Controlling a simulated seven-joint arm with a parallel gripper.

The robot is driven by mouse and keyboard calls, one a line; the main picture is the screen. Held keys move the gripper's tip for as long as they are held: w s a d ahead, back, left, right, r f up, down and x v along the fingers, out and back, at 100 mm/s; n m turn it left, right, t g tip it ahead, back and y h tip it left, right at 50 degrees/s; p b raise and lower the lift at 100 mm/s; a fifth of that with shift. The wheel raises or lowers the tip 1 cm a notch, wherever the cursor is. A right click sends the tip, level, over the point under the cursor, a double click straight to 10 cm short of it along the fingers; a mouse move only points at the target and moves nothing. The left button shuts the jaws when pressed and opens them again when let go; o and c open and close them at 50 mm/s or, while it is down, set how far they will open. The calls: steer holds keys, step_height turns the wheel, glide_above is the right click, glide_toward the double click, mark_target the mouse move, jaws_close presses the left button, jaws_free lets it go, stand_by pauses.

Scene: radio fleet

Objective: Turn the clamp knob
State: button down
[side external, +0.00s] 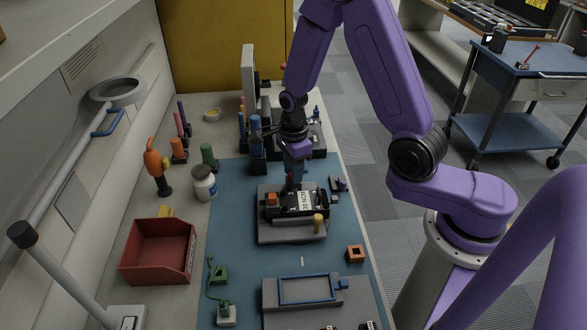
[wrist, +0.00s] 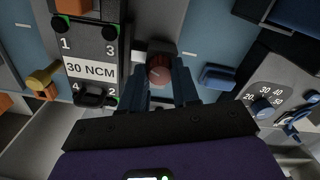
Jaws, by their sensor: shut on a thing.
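The clamp knob (wrist: 158,74) is a dark red round knob in the wrist view, on the grey fixture beside the black unit labelled "30 NCM" (wrist: 91,68). My gripper (wrist: 160,92) has its two blue fingers on either side of the knob and is shut on it. In the side view my gripper (side external: 294,182) points down at the far edge of the black unit (side external: 288,206), which sits on the grey fixture (side external: 290,235). The knob is hidden behind the fingers and unit there.
A yellow knob (side external: 318,222) stands at the fixture's near right. A red bin (side external: 158,250) is at left, with a white jar (side external: 203,183) behind it. A grey plate with a blue frame (side external: 306,290) lies in front. A dial block (wrist: 266,98) is right in the wrist view.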

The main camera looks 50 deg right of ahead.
steer(key=m, duration=0.4)
steer(key=shift+m, duration=1.7)
steer(key=c, duration=0.8)
jaws_free()
steer(key=shift+r, duration=0.1)
step_height(320, 180, up, 17)
steer(key=shift+r, duration=0.15)
